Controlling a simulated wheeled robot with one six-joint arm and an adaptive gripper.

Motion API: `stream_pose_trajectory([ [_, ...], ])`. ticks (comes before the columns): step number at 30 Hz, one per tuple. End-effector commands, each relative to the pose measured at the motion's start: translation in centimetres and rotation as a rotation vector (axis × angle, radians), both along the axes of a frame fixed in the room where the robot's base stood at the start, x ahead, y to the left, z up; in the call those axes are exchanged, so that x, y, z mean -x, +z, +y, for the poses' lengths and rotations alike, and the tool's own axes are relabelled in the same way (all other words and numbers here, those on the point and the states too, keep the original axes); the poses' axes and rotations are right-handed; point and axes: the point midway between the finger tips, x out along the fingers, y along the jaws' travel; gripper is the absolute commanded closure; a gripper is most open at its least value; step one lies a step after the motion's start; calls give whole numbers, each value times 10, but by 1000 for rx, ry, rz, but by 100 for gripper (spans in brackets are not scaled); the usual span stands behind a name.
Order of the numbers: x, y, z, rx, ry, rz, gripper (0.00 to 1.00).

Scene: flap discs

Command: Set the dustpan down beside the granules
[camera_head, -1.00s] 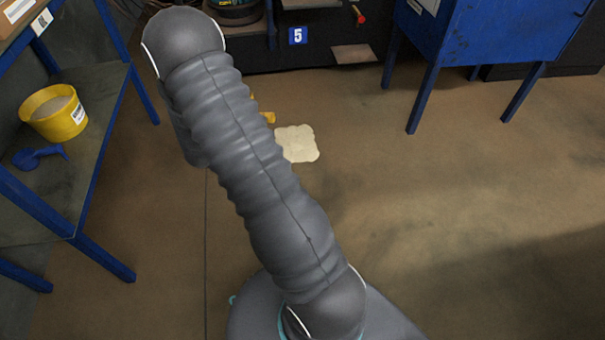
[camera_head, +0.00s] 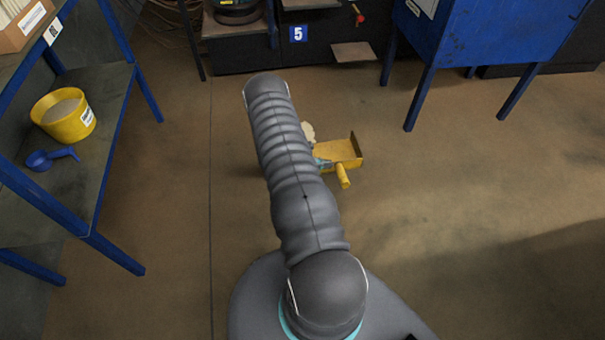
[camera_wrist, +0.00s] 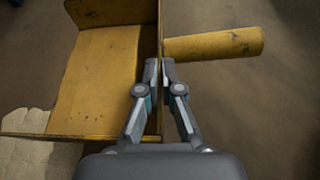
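The yellow, worn dustpan (camera_head: 338,151) shows just right of my arm in the head view, its handle (camera_head: 343,177) pointing toward me. In the wrist view the pan (camera_wrist: 95,85) lies left and its handle (camera_wrist: 215,46) right. My gripper (camera_wrist: 159,70) is closed on the thin upright wall between pan and handle, one finger on each side. The cream granules (camera_head: 308,131) lie on the floor just beyond the dustpan, mostly hidden by my arm and the pan. They also show at the lower left of the wrist view (camera_wrist: 24,155). I cannot tell whether the pan touches the floor.
A blue-framed shelf (camera_head: 113,130) at left holds a yellow tub (camera_head: 64,116) and a blue scoop (camera_head: 50,157). A blue cabinet on legs (camera_head: 480,35) stands at the back right. Dark storage marked 5 (camera_head: 298,34) is at the back. The floor at right is clear.

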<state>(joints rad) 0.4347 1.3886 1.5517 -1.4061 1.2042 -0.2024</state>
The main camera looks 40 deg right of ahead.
Motion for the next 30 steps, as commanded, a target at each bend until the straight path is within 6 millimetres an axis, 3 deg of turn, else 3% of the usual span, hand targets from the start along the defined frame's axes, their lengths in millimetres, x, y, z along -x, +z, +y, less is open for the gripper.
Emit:
stream_pose_trajectory([
  [18,-59,-60,75,3,-6,-3,100],
  [30,-70,-83,89,2,-8,-1,100],
])
